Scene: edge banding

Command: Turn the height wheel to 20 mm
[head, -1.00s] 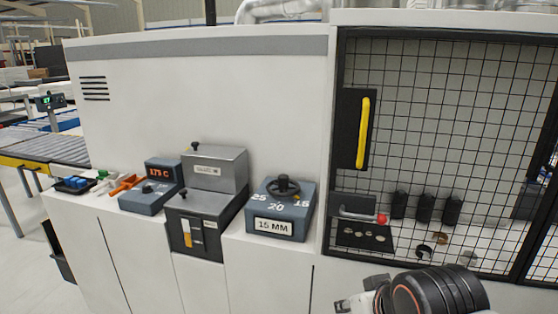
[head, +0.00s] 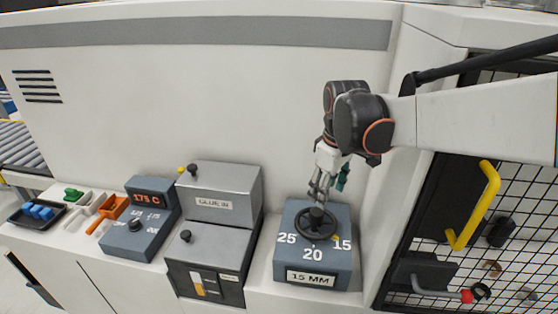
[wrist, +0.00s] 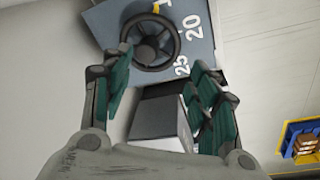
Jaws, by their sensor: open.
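The black height wheel (head: 305,231) lies on top of a blue-grey box (head: 287,262) marked 25, 20 and 15. A small yellow mark at the wheel's edge is by the 15. The box's front plate (head: 311,279) reads 15 MM. My gripper (head: 320,192) hangs just above the back of the wheel, pointing down. In the wrist view the open green-padded fingers (wrist: 161,80) have nothing between them that I can see held. The wheel (wrist: 150,43) shows beyond them, nearer the left finger. I cannot tell whether a fingertip touches it.
Left of the wheel box stand the grey glue unit (head: 222,207) and a box with a 175 C display (head: 152,198). Small trays (head: 92,206) lie farther left. A mesh door with a yellow handle (head: 476,212) is at right. The white machine wall is close behind.

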